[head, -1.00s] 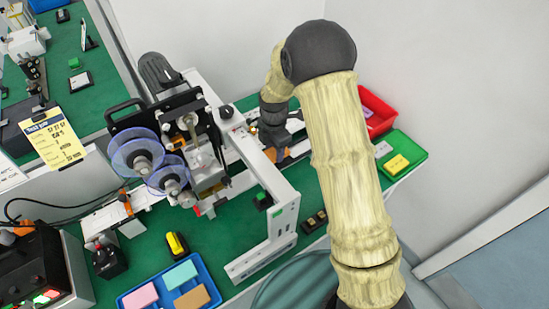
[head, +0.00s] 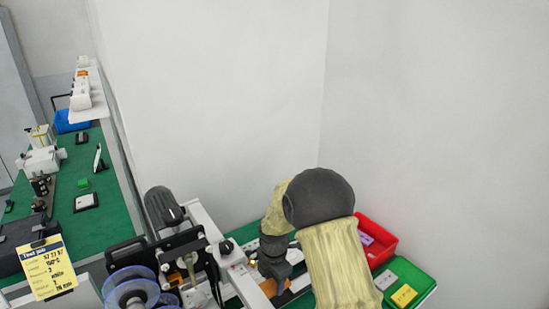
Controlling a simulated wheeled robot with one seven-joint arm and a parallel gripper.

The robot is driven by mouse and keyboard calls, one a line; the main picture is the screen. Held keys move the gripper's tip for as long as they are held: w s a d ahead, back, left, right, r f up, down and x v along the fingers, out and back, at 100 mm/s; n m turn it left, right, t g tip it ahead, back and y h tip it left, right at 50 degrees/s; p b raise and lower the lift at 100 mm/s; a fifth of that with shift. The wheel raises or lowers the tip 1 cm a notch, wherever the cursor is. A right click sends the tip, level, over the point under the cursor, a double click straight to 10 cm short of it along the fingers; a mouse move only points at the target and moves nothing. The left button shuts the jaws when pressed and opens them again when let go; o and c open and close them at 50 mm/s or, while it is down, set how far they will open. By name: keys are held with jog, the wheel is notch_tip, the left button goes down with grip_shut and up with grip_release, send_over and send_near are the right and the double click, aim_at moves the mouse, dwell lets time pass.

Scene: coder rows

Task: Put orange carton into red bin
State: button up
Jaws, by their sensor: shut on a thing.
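My gripper (head: 281,284) is at the lower middle of the head view, low over the machine's conveyor and left of the red bin. It is shut on an orange thing, which looks like the orange carton (head: 298,286); my wrist and arm hide part of it, and the fingertips are not clear. The red bin (head: 388,252) stands at the back right, partly behind my arm, with a purple item inside it.
A green tray (head: 423,291) with a yellow and a grey block sits in front of the red bin. The coder machine (head: 165,250) with its reels stands left of my gripper. White walls close off the back and right.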

aim_at(274, 284)
notch_tip(274, 284, up, 22)
jog(key=p, duration=2.1)
jog(key=shift+p, duration=0.3)
